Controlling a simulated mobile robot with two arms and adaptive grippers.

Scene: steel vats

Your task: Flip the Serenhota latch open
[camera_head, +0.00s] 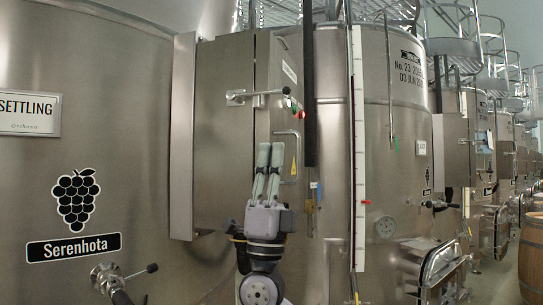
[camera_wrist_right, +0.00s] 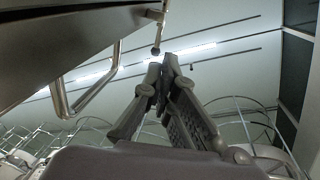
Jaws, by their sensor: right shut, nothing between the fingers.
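The Serenhota vat is the large steel tank (camera_head: 110,140) at the left, with a grape emblem and a black Serenhota name plate (camera_head: 74,248). A steel cabinet (camera_head: 222,140) stands at its right. A latch lever (camera_head: 258,95) lies about level across the cabinet front, with a dark knob at its right end. My right gripper (camera_head: 270,148) is shut and empty, fingers pointing up, below the lever in the picture. In the right wrist view its fingertips (camera_wrist_right: 162,64) meet just below a dark knob (camera_wrist_right: 155,50) on a rod, apparently the lever's. Contact cannot be told. My left gripper is out of view.
A bent steel handle (camera_head: 291,155) is on the cabinet beside my right gripper; a bent bar (camera_wrist_right: 88,95) shows in the wrist view. A valve with a handle (camera_head: 118,278) sticks out of the vat low down. More vats (camera_head: 395,150) line the right.

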